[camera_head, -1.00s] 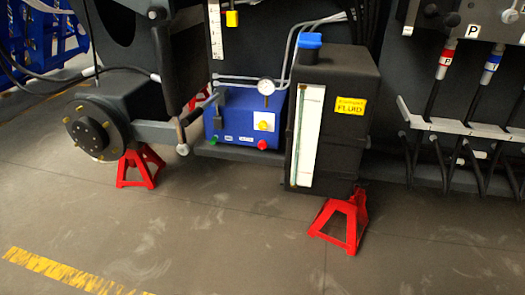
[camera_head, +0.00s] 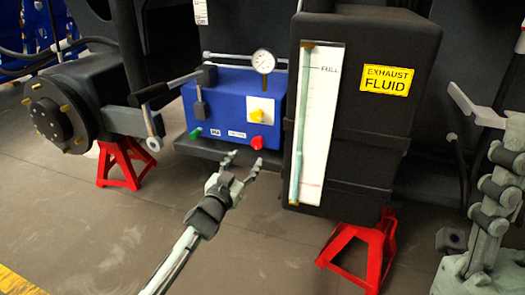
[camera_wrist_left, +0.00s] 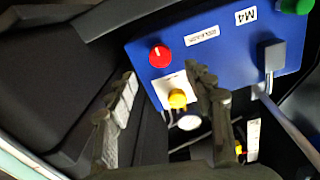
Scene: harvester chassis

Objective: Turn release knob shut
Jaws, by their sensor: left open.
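The blue box (camera_head: 228,105) has a yellow knob (camera_head: 257,116) on a white plate, a red knob (camera_head: 257,142) below it and a green knob (camera_head: 195,133) at the lower left. Which one is the release knob cannot be read. My left gripper (camera_head: 243,162) is open and empty, just below and in front of the red knob. In the left wrist view its open fingers (camera_wrist_left: 163,78) frame the red knob (camera_wrist_left: 160,56) and yellow knob (camera_wrist_left: 177,98) beyond them; contact is not visible. No right fingertips can be made out.
The black exhaust fluid tank (camera_head: 350,110) stands close right of the blue box. A pressure gauge (camera_head: 263,62) sits above the box. A hub (camera_head: 62,112) is at the left, and red stands (camera_head: 118,165) are on the floor. My right arm (camera_head: 492,200) shows at the right edge.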

